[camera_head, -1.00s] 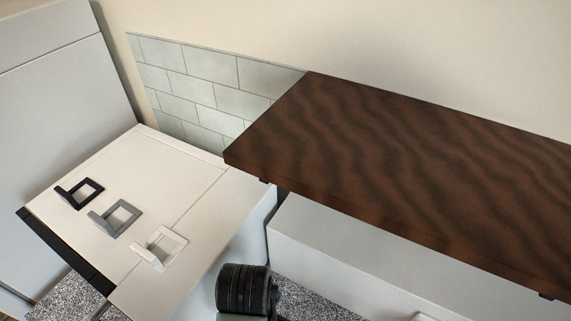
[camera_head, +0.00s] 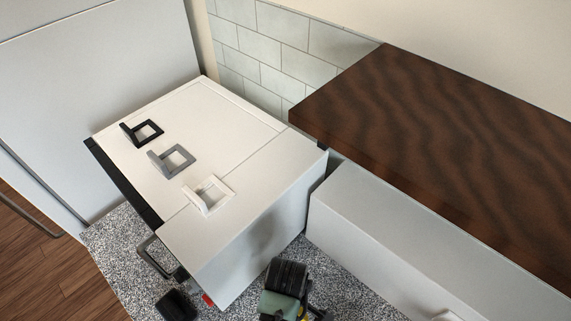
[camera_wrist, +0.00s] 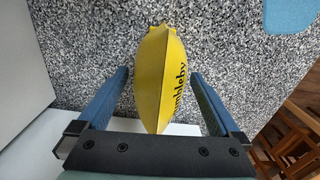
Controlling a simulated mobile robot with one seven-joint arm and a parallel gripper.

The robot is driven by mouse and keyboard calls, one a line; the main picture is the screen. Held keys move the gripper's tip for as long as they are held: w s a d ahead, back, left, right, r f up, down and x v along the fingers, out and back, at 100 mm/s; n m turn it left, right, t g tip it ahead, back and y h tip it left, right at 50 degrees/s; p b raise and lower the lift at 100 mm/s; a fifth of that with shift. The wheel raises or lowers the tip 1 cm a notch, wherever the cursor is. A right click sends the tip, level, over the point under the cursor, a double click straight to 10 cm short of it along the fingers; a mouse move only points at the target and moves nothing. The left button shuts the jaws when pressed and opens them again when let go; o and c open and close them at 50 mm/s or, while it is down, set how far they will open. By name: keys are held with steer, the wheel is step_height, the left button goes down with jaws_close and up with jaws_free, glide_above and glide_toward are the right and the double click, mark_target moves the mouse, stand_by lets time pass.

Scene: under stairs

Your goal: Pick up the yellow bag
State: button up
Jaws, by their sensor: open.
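The yellow bag (camera_wrist: 158,75), with dark lettering on its right side, stands out against the speckled surface in the wrist view. My gripper (camera_wrist: 160,76) is open, with one blue finger on each side of the bag and a visible gap to each. The bag's near end reaches down toward the gripper's dark palm bar.
A white box-shaped unit (camera_head: 258,172) with black, grey and white square handles on top stands at left. A dark wooden top (camera_head: 430,150) is at right, above a grey-white block (camera_head: 400,245). Speckled surface (camera_head: 115,250) lies between and in front. Wooden furniture (camera_wrist: 295,135) shows at the wrist view's right.

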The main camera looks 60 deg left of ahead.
steer(key=shift+f, duration=0.85)
steer(key=shift+r, duration=0.1)
jaws_close()
